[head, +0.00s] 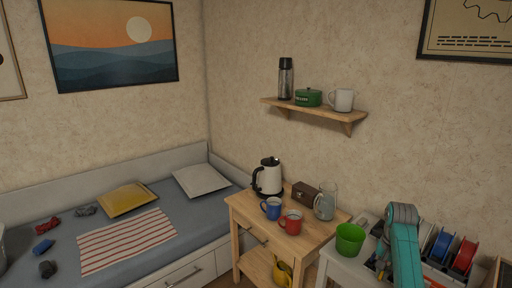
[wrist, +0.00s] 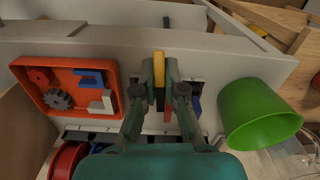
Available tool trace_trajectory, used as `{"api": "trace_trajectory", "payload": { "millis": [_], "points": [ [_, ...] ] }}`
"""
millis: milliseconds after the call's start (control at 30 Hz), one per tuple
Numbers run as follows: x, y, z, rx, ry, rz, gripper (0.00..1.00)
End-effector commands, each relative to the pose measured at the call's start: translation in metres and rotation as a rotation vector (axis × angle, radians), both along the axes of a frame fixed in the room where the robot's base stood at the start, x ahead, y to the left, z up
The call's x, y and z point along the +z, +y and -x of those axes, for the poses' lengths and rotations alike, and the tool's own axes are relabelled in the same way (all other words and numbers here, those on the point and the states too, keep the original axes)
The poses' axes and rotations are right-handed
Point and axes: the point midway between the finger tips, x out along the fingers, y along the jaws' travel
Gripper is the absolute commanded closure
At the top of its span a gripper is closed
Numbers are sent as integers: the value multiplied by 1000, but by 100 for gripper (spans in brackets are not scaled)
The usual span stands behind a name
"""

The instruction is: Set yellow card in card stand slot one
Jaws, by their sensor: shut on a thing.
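In the wrist view my gripper (wrist: 159,92) is shut on the yellow card (wrist: 159,66), which stands up between the fingertips, seen nearly edge-on. A dark holder that looks like the card stand (wrist: 199,84) lies behind and beside the fingers, largely hidden by them. A red piece (wrist: 167,112) shows between the fingers and a blue piece (wrist: 196,105) just right of them. I cannot tell whether the yellow card's lower edge is in a slot or above it.
An orange tray (wrist: 38,84) with a gear and several small parts lies left of the gripper. A green cup (wrist: 255,112) stands close on the right; it also shows in the head view (head: 350,239). A red spool (wrist: 68,160) is at lower left. A wooden table (head: 325,229) holds mugs and a kettle.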

Motion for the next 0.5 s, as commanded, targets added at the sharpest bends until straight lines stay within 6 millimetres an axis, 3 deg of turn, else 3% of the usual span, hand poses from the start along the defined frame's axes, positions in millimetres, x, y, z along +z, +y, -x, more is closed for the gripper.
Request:
{"api": "trace_trajectory", "payload": {
  "millis": [100,267,500],
  "points": [
    [-42,41,13,105,5,-2,100],
    [-89,90,36,247,4,-2,100],
    [-152,158,84,458,5,-2,100]
  ]
}}
